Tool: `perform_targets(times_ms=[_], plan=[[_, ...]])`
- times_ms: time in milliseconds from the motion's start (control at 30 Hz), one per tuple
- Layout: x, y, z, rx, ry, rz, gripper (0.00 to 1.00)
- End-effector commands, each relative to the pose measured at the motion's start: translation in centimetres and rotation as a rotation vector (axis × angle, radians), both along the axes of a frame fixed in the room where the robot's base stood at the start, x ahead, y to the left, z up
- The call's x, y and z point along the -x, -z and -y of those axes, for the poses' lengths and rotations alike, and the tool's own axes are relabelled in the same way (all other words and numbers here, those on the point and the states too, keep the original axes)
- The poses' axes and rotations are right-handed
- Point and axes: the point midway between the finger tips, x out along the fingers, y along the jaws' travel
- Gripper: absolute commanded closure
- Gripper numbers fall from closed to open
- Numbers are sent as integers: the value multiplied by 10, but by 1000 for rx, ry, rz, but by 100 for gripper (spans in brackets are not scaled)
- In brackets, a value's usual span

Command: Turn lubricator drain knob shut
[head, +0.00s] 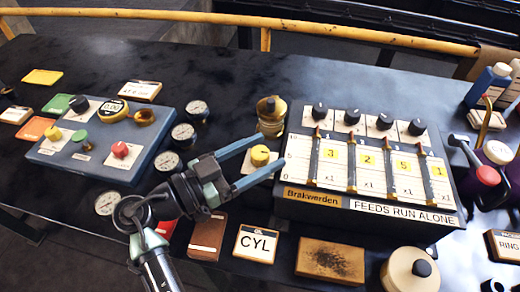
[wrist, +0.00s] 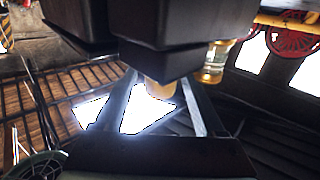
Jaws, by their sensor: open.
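A yellow knob (head: 260,155) sits on a small pale plate beside the numbered feed box; I take it to be the lubricator drain knob. A brass and amber cup (head: 271,115) stands just behind it. My gripper (head: 270,151) is open, its two blue-grey fingers reaching from the left, one on each side of the knob in the picture. In the wrist view, a yellow cylinder (wrist: 161,92) shows between the fingers, and the amber cup (wrist: 213,62) is to the right. I cannot tell whether the fingers touch the knob.
The feed box (head: 372,215), with several black knobs and sliders, stands close on the right. A blue-grey panel (head: 60,155) with coloured knobs and round gauges (head: 183,134) are at left. A CYL card (head: 256,243) and a brown block (head: 330,260) lie in front. Bottles (head: 487,85) stand far right.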

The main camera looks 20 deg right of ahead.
Motion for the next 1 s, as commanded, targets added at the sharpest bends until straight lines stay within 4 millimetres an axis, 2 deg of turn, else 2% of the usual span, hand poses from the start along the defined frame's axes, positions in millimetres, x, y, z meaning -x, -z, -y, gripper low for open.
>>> perform_targets(times_ms=[233, 267, 633, 1000], plan=[[0, 0, 1, 0, 0, -1, 28], [0, 0, 1, 0, 0, -1, 32], [0, 0, 0, 0, 0, -1, 98], [1, 1, 1, 1, -33, -1, 100]])
